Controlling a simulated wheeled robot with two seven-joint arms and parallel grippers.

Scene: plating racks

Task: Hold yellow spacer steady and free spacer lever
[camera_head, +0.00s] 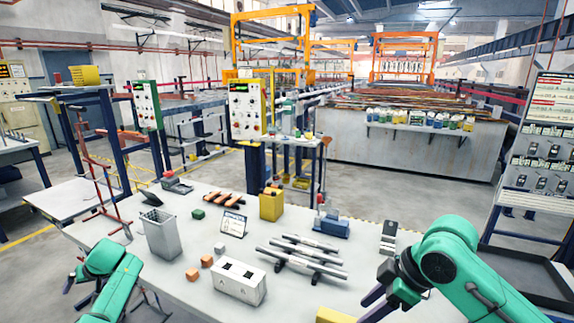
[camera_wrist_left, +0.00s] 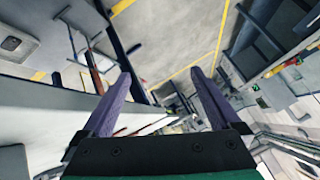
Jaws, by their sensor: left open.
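A yellow block (camera_head: 335,315) shows at the bottom edge of the head view, cut off by the frame, on the near side of the table. A yellow box (camera_head: 271,205) with a dark top stands at the table's back. I cannot tell which is the yellow spacer, and I cannot make out its lever. My left gripper (camera_head: 76,285) is off the table's left edge. In the left wrist view it (camera_wrist_left: 161,75) is open and empty, over the floor. My right gripper (camera_head: 370,304) is at the table's near right, just right of the yellow block; its finger gap is unclear.

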